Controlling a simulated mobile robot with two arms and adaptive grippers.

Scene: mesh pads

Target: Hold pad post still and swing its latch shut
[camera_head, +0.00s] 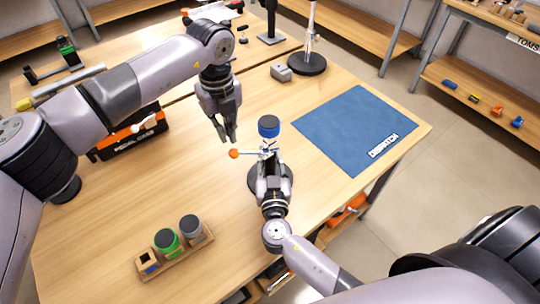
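The pad post has a blue and black pad (268,128) on top and stands upright on a round dark base (287,181) near the table's middle. Its latch arm, with an orange knob (234,153), sticks out to the left. My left gripper (228,139) points down just above and left of the knob, empty, with a small gap between its fingers. My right gripper (268,157) reaches the stem from the front, below the pad. It hides much of the stem, so I cannot see whether its fingers press on it.
A blue mat (350,125) lies to the right. A wooden holder (178,254) with green and grey jars stands at the front left. Another stand (307,62) and a small grey block (281,72) are at the back.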

